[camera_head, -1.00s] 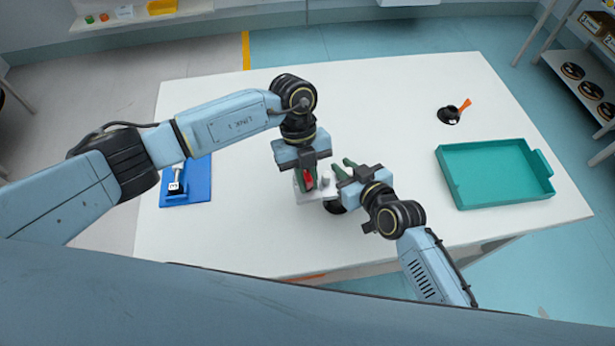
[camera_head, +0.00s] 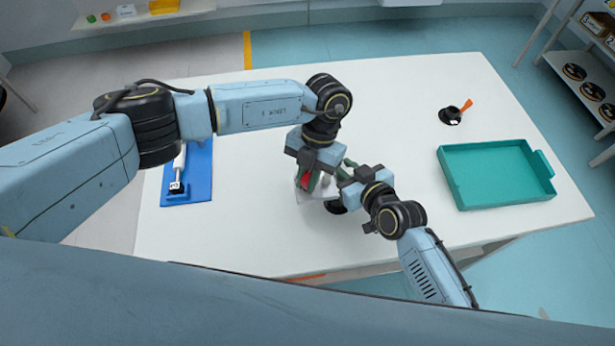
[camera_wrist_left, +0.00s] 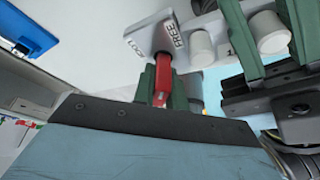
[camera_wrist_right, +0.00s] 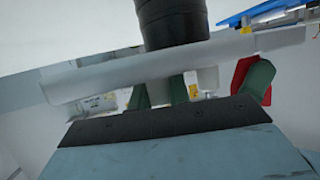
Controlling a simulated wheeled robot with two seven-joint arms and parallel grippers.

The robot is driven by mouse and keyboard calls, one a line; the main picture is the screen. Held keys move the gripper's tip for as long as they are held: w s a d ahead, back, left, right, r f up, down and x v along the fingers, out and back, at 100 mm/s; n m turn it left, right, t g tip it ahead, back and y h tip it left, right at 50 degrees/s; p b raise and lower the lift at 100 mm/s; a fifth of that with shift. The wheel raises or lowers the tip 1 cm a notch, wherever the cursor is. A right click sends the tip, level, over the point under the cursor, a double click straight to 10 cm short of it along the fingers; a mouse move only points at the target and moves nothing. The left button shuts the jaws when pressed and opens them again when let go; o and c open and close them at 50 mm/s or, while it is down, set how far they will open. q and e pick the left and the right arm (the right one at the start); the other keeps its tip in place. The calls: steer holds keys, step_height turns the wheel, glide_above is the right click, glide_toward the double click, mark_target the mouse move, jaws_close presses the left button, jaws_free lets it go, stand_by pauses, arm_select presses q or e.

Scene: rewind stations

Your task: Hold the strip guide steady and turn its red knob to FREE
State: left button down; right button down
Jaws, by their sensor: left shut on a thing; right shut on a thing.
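The strip guide (camera_head: 326,191) is a small pale block with a black round part (camera_head: 336,207) beside it on the white table. Its plate (camera_wrist_left: 150,35) bears a FREE label and a second, LOCK-like label in the left wrist view. My left gripper (camera_head: 307,181) is shut on the red knob (camera_wrist_left: 163,82), which stands near both labels; its exact setting is unclear. The knob also shows in the right wrist view (camera_wrist_right: 240,78). My right gripper (camera_head: 344,172) is shut on a white post (camera_wrist_left: 268,32) of the guide, from the right side. The arms hide much of the guide.
A teal tray (camera_head: 447,178) lies on the right of the table. A black cup-like thing with an orange piece (camera_head: 452,114) stands behind it. A blue board (camera_head: 201,168) with a white and black tool lies at left. The table's back middle is clear.

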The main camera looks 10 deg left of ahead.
arm_select(q)
steer(key=shift+m, duration=0.5)
arm_select(e)
steer(key=shift+f, duration=0.1)
arm_select(q)
steer(key=c, duration=1.7)
jaws_free()
steer(key=v, duration=1.2)
steer(key=shift+d, duration=0.25)
steer(key=shift+s, duration=0.15)
arm_select(e)
steer(key=c, duration=1.2)
jaws_free()
steer(key=shift+c, duration=0.2)
